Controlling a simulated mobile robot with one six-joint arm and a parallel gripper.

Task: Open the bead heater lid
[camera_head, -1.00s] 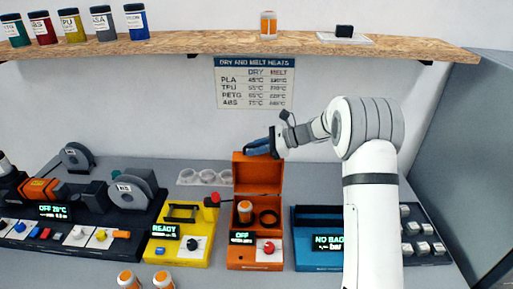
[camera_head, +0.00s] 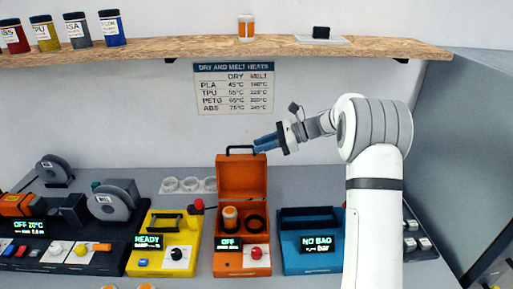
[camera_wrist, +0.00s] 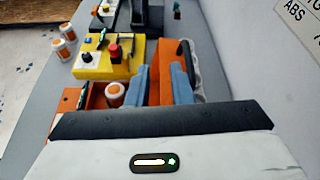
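The orange bead heater (camera_head: 242,262) stands in the middle of the bench, and its display reads OFF. Its lid (camera_head: 242,178) stands raised at the back, roughly upright, with a black handle (camera_head: 240,148) on its top edge. The lid and handle (camera_wrist: 185,50) also show in the wrist view. Inside the open box are a white and orange jar (camera_head: 230,220) and a dark ring (camera_head: 254,222). My gripper (camera_head: 258,145) is just right of the handle, its blue fingers parted and empty in the wrist view (camera_wrist: 186,78). Whether a fingertip touches the handle is unclear.
A yellow machine (camera_head: 160,250) stands left of the heater and a blue one (camera_head: 310,258) right of it. A shelf (camera_head: 200,55) with jars runs above. A grey side panel (camera_head: 450,150) closes the right.

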